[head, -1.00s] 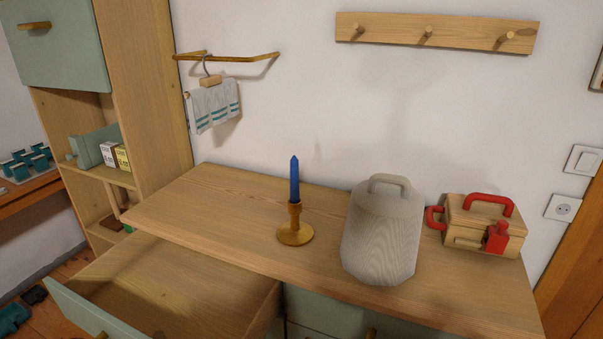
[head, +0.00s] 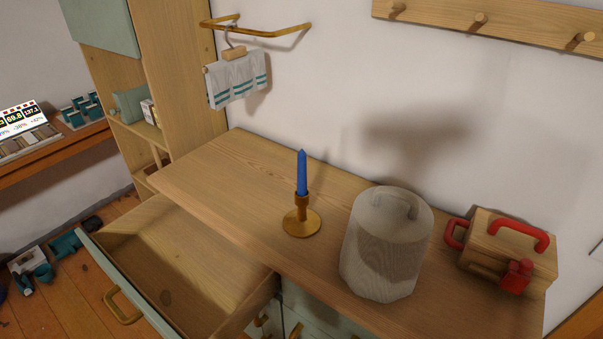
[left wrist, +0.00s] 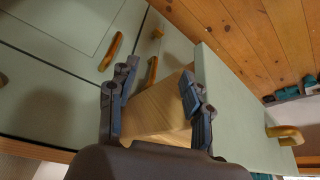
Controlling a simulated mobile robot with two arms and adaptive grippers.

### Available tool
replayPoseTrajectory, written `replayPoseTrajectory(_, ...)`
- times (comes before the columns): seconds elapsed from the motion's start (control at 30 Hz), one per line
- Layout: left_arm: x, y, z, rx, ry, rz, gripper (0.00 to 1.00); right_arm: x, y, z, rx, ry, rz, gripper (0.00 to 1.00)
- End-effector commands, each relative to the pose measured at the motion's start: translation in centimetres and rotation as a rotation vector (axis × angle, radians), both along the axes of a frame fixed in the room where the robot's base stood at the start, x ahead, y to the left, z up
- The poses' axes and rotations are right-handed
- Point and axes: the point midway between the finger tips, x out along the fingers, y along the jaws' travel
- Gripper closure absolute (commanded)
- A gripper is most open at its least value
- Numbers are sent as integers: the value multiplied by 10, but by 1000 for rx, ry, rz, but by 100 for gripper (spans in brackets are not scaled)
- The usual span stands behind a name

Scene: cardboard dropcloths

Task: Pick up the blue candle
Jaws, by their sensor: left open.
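The blue candle (head: 301,174) stands upright in a brass-coloured candle holder (head: 301,222) on the wooden countertop (head: 215,180). Neither gripper shows in the head view. In the left wrist view my left gripper (left wrist: 155,95) is open, with its two dark fingers apart and nothing held between them. It faces the cabinet fronts and the side of the open drawer, and a wooden surface shows between the fingers. The candle is not in the left wrist view. My right gripper is not in view.
A grey ribbed canister (head: 385,250) stands right of the candle, with a wooden box with red handles (head: 505,250) beyond it. An open drawer (head: 190,270) juts out below the counter at left. A towel (head: 236,80) hangs on a wall rail. The counter left of the candle is clear.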

Motion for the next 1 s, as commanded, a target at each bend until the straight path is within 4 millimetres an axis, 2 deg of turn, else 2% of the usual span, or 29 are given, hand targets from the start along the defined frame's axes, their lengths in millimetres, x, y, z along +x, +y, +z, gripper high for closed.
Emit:
replayPoseTrajectory(0.03, 1, 0, 20, -3, -13, -2, 50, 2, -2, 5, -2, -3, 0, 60)
replayPoseTrajectory(0.27, 10, -5, 92, -20, -78, -19, 50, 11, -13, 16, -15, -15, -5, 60)
replayPoseTrajectory(0.3, 21, -10, 110, -31, -113, -32, 50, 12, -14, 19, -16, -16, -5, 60)
replayPoseTrajectory(0.33, 31, -14, 117, -42, -138, -41, 50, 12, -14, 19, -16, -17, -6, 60)
replayPoseTrajectory(0.57, 111, -46, 160, -115, -326, -114, 50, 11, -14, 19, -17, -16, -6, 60)
replayPoseTrajectory(0.67, 150, -63, 188, -149, -424, -152, 50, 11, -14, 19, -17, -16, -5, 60)
replayPoseTrajectory(0.8, 205, -87, 238, -197, -572, -207, 50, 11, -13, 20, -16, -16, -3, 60)
replayPoseTrajectory(0.9, 234, -102, 272, -223, -661, -241, 50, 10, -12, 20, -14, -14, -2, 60)
replayPoseTrajectory(1.0, 250, -110, 294, -240, -715, -262, 50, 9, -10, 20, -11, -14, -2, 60)
